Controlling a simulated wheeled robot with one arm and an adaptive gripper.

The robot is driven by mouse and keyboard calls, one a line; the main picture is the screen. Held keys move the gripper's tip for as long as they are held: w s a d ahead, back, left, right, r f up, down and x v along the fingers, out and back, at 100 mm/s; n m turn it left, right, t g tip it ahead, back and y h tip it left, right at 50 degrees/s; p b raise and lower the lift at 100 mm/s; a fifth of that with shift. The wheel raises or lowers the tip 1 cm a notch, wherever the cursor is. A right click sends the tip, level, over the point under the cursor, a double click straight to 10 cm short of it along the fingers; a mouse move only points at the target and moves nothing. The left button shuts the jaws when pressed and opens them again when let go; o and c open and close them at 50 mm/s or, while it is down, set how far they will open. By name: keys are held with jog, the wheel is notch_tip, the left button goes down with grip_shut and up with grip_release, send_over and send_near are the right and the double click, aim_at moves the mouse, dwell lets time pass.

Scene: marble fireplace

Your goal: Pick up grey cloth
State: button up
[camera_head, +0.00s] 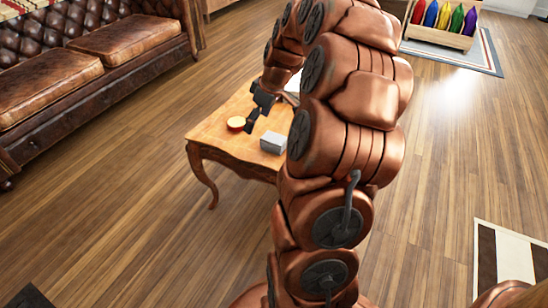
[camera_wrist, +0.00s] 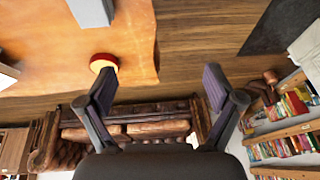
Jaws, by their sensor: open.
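The grey cloth (camera_head: 273,143) looks like a small, pale grey folded block near the front edge of the wooden table. Part of it also shows at the top edge of the wrist view (camera_wrist: 92,10). My gripper (camera_head: 256,112) is over the table, a little behind the cloth in the head view, and does not touch it. In the wrist view my gripper (camera_wrist: 158,82) has its two dark fingers spread wide with nothing between them. The cloth lies outside the fingers, up and to the left there.
The wooden table (camera_head: 213,130) also holds a round red and yellow object (camera_head: 236,123), near the left finger in the wrist view (camera_wrist: 103,62). A white object (camera_head: 293,83) is partly hidden behind my arm. A brown leather sofa (camera_head: 90,60) stands left. Open floor lies in front.

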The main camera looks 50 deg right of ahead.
jog(key=b, duration=0.4)
send_near(271, 137)
jog(key=f, duration=0.2)
jog(key=s+f, duration=0.1)
jog(key=shift+s+a+f+t+h, duration=0.1)
jog(key=shift+a+f+t+h, duration=0.25)
jog(key=shift+t+h, duration=0.05)
jog(key=shift+d+f, duration=0.1)
jog(key=shift+f, duration=0.2)
jog(key=shift+w+b+x, duration=0.15)
jog(key=shift+b+x, duration=0.7)
jog(key=shift+x, duration=0.95)
jog(key=shift+w+b+x, duration=0.15)
jog(key=shift+b+x, duration=0.7)
jog(key=shift+x, duration=0.9)
jog(key=shift+r, duration=0.15)
jog(key=c, duration=1.2)
jog(key=shift+r, duration=0.1)
notch_tip(271, 137, up, 3)
jog(key=shift+r+p, duration=0.15)
jog(key=shift+p, duration=0.8)
jog(key=shift+r, duration=0.2)
jog(key=s+a+r+p, duration=0.1)
jog(key=s+a+p, duration=0.2)
jog(key=a, duration=1.2)
jog(key=shift+a+p, duration=0.4)
jog(key=shift+p, duration=0.15)
jog(key=shift+r, duration=0.1)
